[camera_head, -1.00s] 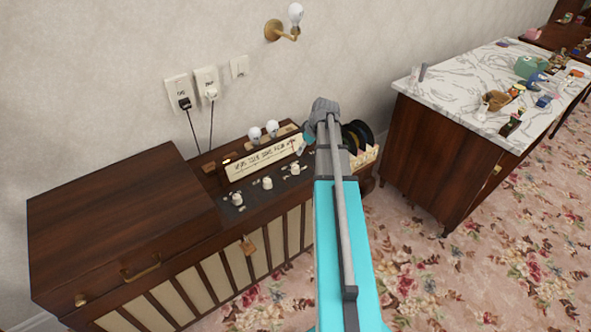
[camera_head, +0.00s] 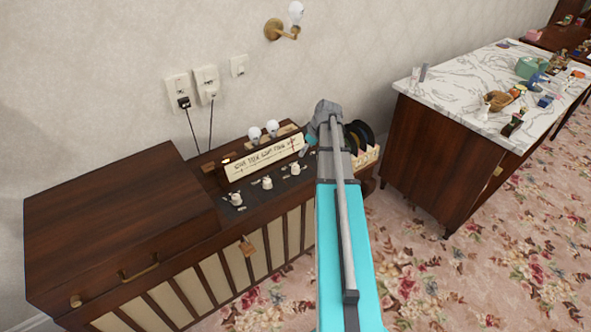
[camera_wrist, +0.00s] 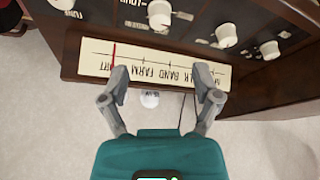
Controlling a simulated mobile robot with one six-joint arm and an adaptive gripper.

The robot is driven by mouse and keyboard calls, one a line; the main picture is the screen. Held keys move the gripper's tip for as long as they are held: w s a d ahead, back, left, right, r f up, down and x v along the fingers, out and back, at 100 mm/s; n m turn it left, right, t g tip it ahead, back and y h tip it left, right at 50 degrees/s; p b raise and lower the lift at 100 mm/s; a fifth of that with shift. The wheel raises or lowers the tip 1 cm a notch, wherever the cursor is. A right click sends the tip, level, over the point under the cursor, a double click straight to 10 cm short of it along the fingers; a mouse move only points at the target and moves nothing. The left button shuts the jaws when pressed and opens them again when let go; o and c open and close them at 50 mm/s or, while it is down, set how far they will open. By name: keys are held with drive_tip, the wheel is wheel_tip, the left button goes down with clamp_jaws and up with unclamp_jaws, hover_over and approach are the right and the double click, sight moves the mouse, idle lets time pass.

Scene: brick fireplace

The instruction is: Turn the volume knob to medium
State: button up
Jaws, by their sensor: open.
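The radio's dark control panel (camera_head: 250,197) carries a row of small white knobs: a left knob (camera_head: 236,199), a middle knob (camera_head: 267,182) and a right knob (camera_head: 295,168). In the wrist view, the panel runs along the top, with a knob by upside-down lettering (camera_wrist: 160,14) and another knob (camera_wrist: 226,35) beside it. The lettering is too partial to tell which is volume. My gripper (camera_wrist: 160,76) is open and empty, its fingers in front of the cream tuning dial (camera_wrist: 160,68). In the head view, my arm hides most of the fingers.
The dial strip (camera_head: 265,158) stands behind the knobs, with two bulbs (camera_head: 262,130) above it. A closed wooden lid (camera_head: 110,205) is at left. Black discs (camera_head: 360,135) stand right of my arm. A marble-topped cabinet (camera_head: 460,90) is farther right, with patterned carpet between.

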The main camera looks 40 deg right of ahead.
sight(296, 166)
drive_tip(key=shift+b+x, duration=5.3)
drive_tip(key=shift+x, duration=0.7)
clamp_jaws()
